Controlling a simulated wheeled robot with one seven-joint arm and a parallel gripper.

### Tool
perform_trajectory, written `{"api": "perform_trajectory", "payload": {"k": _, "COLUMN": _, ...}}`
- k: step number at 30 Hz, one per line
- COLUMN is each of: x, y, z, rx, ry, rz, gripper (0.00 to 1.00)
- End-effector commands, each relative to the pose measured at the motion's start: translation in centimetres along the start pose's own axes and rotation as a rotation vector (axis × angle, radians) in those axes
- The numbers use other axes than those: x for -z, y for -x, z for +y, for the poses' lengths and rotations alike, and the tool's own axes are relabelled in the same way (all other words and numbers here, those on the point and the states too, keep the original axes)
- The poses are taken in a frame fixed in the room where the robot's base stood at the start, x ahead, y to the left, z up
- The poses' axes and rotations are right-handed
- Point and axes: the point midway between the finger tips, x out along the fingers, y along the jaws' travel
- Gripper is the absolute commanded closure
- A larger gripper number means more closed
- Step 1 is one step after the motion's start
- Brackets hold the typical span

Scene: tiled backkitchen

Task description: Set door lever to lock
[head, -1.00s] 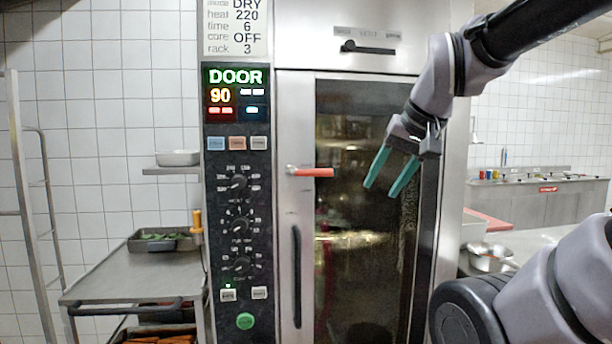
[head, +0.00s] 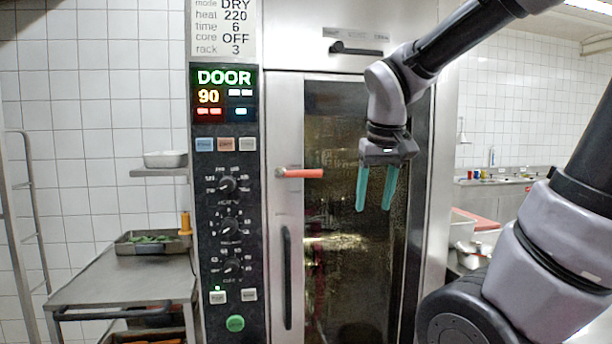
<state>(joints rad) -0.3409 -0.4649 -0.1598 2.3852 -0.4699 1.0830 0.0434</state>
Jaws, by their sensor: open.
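The door lever (head: 300,173) is a red-orange handle on the left edge of the oven door (head: 350,250). It points horizontally to the right from its pivot. My gripper (head: 374,208) has two teal fingers that are apart and hang downward in front of the door glass. It is to the right of the lever and a little lower, with nothing between the fingers. The oven's display (head: 224,94) reads DOOR and 90. A lock mark by the lever is too small to read.
A long dark vertical handle (head: 287,278) is below the lever. A vent slider (head: 356,49) is above the door. A steel side table (head: 120,280) with a tray (head: 152,242) stands at left. A counter with a bowl (head: 472,255) is at right.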

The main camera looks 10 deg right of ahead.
Motion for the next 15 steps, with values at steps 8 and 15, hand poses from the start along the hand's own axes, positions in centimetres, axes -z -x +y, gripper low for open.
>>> {"api": "perform_trajectory", "payload": {"k": 8, "x": 6.6, "y": -5.0, "z": -0.8, "rx": -0.453, "ry": 0.43, "rz": -0.124, "gripper": 0.43}}
{"api": "perform_trajectory", "payload": {"k": 15, "x": 14.1, "y": -5.3, "z": -7.3, "rx": -0.91, "ry": 0.774, "rz": 0.011, "gripper": 0.43}}
